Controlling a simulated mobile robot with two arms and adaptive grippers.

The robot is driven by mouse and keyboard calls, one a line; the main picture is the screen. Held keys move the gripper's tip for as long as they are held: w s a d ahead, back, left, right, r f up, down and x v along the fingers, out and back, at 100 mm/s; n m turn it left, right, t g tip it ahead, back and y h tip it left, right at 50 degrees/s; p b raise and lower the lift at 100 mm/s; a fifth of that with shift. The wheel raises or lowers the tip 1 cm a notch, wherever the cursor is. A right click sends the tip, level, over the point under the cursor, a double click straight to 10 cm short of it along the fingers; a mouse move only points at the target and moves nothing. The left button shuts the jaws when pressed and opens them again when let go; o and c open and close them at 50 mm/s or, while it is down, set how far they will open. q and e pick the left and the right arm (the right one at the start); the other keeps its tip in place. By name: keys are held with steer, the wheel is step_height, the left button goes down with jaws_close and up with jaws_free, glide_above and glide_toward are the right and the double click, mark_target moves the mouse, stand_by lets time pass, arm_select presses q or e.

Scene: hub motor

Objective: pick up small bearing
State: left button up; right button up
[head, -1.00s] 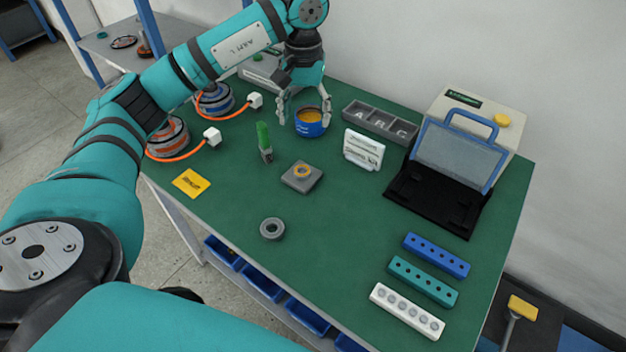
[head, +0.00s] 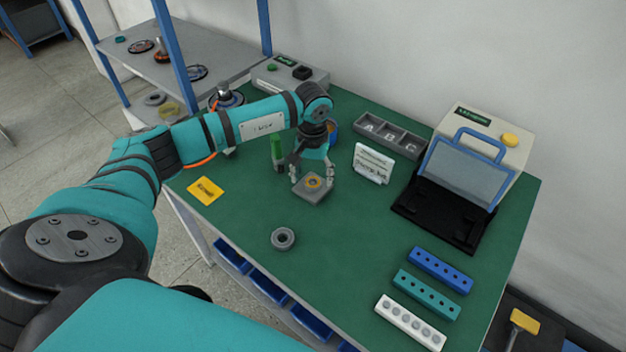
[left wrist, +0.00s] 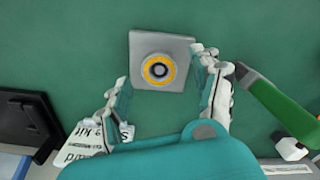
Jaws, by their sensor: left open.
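A small ring-shaped bearing with a yellow band and dark centre (head: 314,182) sits on a square grey block (head: 309,196) on the green table. In the left wrist view the bearing (left wrist: 159,70) lies near the middle of the grey block (left wrist: 140,45). My left gripper (head: 312,178) points down over the block, its fingers spread and empty. In the left wrist view my left gripper (left wrist: 162,72) has a finger on each side of the bearing, apart from it. A larger grey ring (head: 283,239) lies on the table nearer the front. My right gripper is not in view.
A green-handled tool (head: 277,150) stands close to my left gripper. A white sign (head: 371,164), a grey lettered tray (head: 388,134) and a black open case (head: 437,215) stand to the right. Hole blocks (head: 440,270) lie at the front right.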

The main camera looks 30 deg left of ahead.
arm_select(q)
steer(key=shift+f, duration=0.9)
steer(key=shift+c, duration=0.3)
steer(key=c, duration=1.2)
steer(key=shift+r, duration=0.15)
